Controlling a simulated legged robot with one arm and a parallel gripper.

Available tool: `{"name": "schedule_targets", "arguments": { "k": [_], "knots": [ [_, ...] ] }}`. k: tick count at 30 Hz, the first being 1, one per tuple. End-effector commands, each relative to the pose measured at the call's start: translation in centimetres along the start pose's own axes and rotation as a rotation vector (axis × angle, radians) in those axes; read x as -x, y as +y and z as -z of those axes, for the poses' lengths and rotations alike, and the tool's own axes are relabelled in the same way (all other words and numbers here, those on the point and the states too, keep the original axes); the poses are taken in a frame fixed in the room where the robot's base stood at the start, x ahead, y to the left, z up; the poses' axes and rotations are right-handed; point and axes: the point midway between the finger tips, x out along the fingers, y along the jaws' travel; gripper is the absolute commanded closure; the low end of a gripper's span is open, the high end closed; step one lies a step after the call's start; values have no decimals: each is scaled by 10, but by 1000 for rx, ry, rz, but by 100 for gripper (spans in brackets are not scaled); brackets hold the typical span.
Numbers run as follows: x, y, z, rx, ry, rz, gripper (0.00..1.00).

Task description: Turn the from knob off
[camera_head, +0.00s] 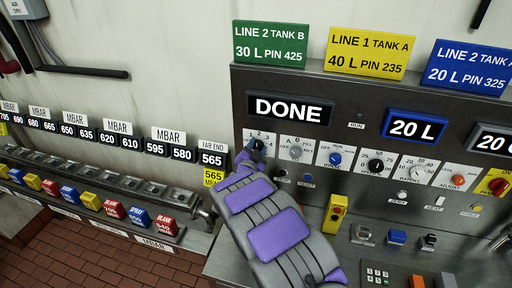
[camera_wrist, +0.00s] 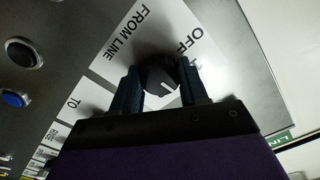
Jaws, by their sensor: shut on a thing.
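The from knob (camera_wrist: 158,76) is a black round knob with a white pointer mark, on a white plate (camera_wrist: 128,42) lettered "FROM LINE" and "OFF" in the wrist view. My gripper (camera_wrist: 160,90) is shut on it, with one dark finger on each side. In the head view my gripper (camera_head: 252,150) reaches the leftmost knob position of the panel and hides most of that knob. The white pointer mark lies toward the lower right of the knob in the wrist view; its exact setting is hard to tell.
The grey panel (camera_head: 350,100) has a "DONE" display (camera_head: 290,110), a "20 L" display (camera_head: 413,126) and a row of other knobs to the right, including a grey knob (camera_head: 296,152) close by. A yellow box (camera_head: 335,212) sticks out below. Colored blocks line the left bench.

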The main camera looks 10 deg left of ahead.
Motion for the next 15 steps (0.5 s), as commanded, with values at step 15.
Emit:
{"name": "schedule_targets", "arguments": {
  "k": [15],
  "knots": [
    [0,-3,3,425,-3,-2,87]
  ]
}}
